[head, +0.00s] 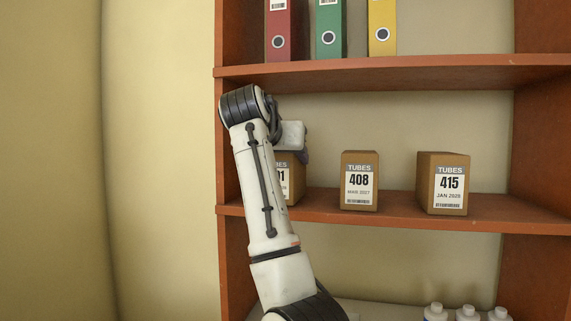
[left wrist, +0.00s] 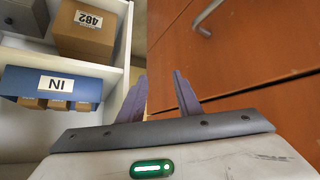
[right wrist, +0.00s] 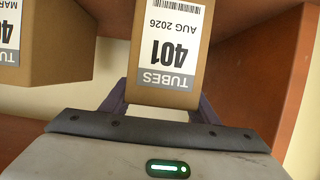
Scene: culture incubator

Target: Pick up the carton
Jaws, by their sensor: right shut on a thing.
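The brown carton labelled TUBES 401 (right wrist: 190,94) appears upside down in the right wrist view, between the two purple fingers of my right gripper (right wrist: 160,104). The gripper is shut on it. In the head view this carton (head: 297,187) is at the left end of the middle shelf, partly hidden behind my right arm. The right gripper (head: 302,152) is at its upper part. I cannot tell whether its base touches the shelf. My left gripper (left wrist: 160,82) is open and empty in the left wrist view. It is out of the head view.
Cartons 408 (head: 359,180) and 415 (head: 443,183) stand to the right on the middle shelf (head: 400,214). The upper shelf (head: 430,70) holds several binders. Bottles (head: 467,313) stand below. The left wrist view shows carton 482 (left wrist: 85,32), a blue box (left wrist: 55,87) and wooden drawer fronts (left wrist: 245,50).

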